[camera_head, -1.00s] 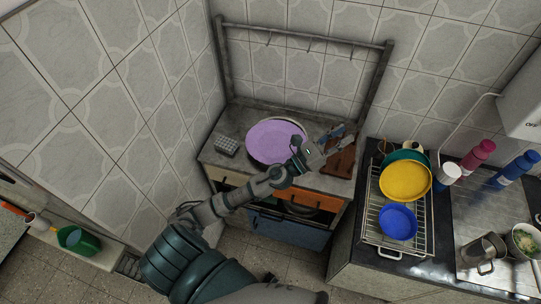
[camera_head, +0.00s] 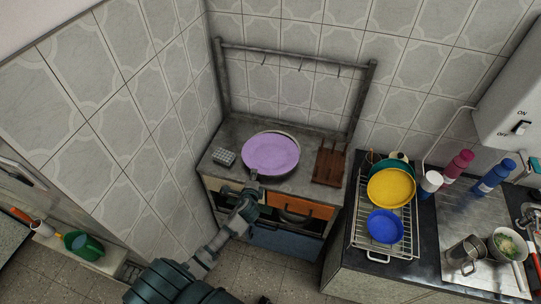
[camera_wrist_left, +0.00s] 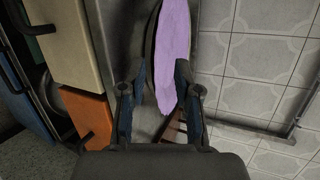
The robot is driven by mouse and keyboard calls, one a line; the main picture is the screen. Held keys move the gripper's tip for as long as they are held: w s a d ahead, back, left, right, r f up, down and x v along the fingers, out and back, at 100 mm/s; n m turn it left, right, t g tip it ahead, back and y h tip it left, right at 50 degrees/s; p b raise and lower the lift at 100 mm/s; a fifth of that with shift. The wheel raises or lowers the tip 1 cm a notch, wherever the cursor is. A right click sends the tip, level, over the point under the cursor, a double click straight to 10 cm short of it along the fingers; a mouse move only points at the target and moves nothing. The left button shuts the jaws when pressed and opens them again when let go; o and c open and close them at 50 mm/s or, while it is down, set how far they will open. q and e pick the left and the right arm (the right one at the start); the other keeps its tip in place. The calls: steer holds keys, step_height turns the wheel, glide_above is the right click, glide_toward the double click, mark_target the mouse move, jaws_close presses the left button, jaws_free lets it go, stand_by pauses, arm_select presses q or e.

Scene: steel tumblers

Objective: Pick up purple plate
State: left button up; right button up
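The purple plate (camera_head: 271,152) lies on a round, dark-edged dish or pan on the grey counter (camera_head: 228,137) at the back. It also shows in the left wrist view (camera_wrist_left: 176,45) as a narrow strip seen almost edge-on. My left gripper (camera_head: 252,180) is at the plate's front edge in the head view. In the left wrist view its two fingers (camera_wrist_left: 160,68) are apart, with part of the plate showing between and beyond them. The right finger overlaps part of the plate; I cannot tell whether it touches. My right gripper is not in view.
A brown wooden board (camera_head: 328,165) lies right of the plate, and a small grey box (camera_head: 223,156) lies left. A metal rack frame (camera_head: 300,51) stands behind. Drawers (camera_head: 300,206) are below the counter. A wire dish rack (camera_head: 366,236) with yellow and blue plates stands further right.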

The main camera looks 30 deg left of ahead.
arm_select(q)
steer(key=x, duration=0.2)
steer(key=shift+w+a+f, duration=0.2)
steer(key=shift+w+a, duration=0.05)
steer(key=x, duration=0.4)
steer(key=shift+w+d+f, duration=0.2)
steer(key=shift+w+d, duration=0.1)
steer(key=shift+a, duration=0.15)
jaws_close()
